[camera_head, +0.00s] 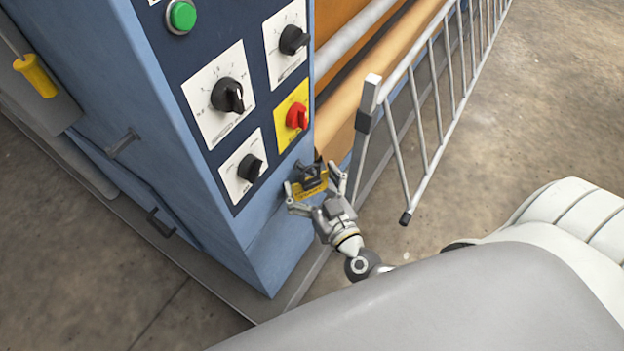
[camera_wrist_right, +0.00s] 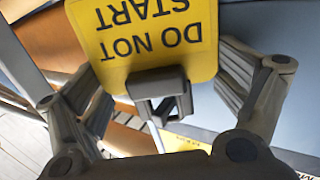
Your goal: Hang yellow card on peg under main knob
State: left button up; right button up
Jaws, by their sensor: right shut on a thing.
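The yellow card (camera_wrist_right: 150,35), lettered DO NOT START and upside down in the right wrist view, is between the fingers of my right gripper (camera_head: 313,184), which is shut on it. In the head view the card (camera_head: 314,189) is partly hidden and lies close against the blue cabinet's corner. The main knob (camera_head: 297,116) is red on a yellow plate, above the card. A dark bracket-like peg (camera_head: 307,169) sits under it, beside the card. In the right wrist view a grey bracket (camera_wrist_right: 158,84) overlaps the card's edge. I cannot tell whether the card hangs on it. My left gripper is not in view.
Black knobs (camera_head: 228,96) on white plates and a green button (camera_head: 181,16) are on the blue panel. A metal guard rail (camera_head: 430,125) stands right of my right gripper. Orange-brown rollers (camera_head: 375,75) are behind it. Handles (camera_head: 124,143) stick out from the cabinet's left side.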

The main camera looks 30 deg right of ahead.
jog(key=shift+a+f, duration=0.1)
jog(key=shift+f, duration=0.1)
jog(key=o, duration=0.7)
jog(key=shift+o, duration=0.6)
jog(key=shift+w+a, duration=0.1)
jog(key=shift+w, duration=0.15)
jog(key=shift+s, duration=0.15)
jog(key=s, duration=1.2)
jog(key=s+d+f+n+g+y+p, duration=0.1)
jog(key=s+f+n+g, duration=0.2)
jog(key=f, duration=1.1)
jog(key=s+f+g+y+p, duration=0.15)
jog(key=f+g, duration=0.35)
jog(key=f, duration=0.9)
jog(key=s+d+f+g+h, duration=0.3)
jog(key=s+f+g, duration=0.5)
jog(key=s+f, duration=0.6)
jog(key=s, duration=0.4)
jog(key=shift+s+d+f+m+g, duration=0.3)
jog(key=shift+d+m, duration=0.05)
jog(key=shift+m, duration=0.05)
